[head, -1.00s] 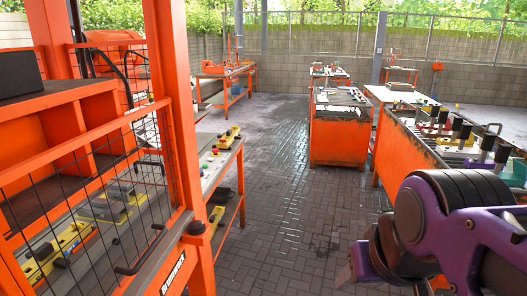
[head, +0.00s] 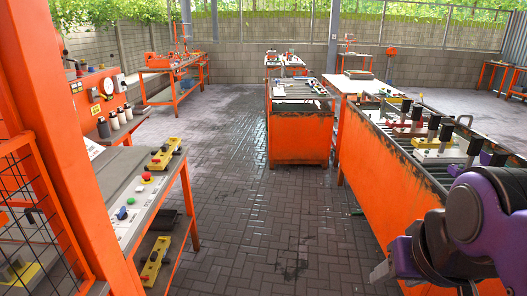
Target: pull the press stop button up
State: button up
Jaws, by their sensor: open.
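A red mushroom button (head: 146,177) sits on a pale control panel (head: 120,215) along the right edge of the left bench. Green and blue knobs are on the same panel. I cannot tell from the frame which one is the press stop button, or whether either is pressed in. My gripper (head: 382,268) shows only in part at the lower right, at the end of my purple arm. It is open, well apart from the left bench, with the floor between them.
An orange post (head: 60,120) and wire mesh guard (head: 30,220) stand at the near left. A long orange bench (head: 385,195) with black-handled clamps runs along the right. An orange cabinet (head: 298,138) stands mid-floor. The paved floor (head: 240,235) between the benches is clear.

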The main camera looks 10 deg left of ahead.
aim_at(146, 176)
jog(key=i+u, duration=0.2)
jog(key=i, duration=0.35)
jog(key=i+l+u, duration=0.2)
jog(key=i, duration=0.35)
jog(key=i+j+u, duration=0.1)
jog(key=i+u, duration=0.3)
jog(key=i+l+u, duration=0.1)
jog(key=i+u, duration=0.25)
jog(key=i, duration=0.2)
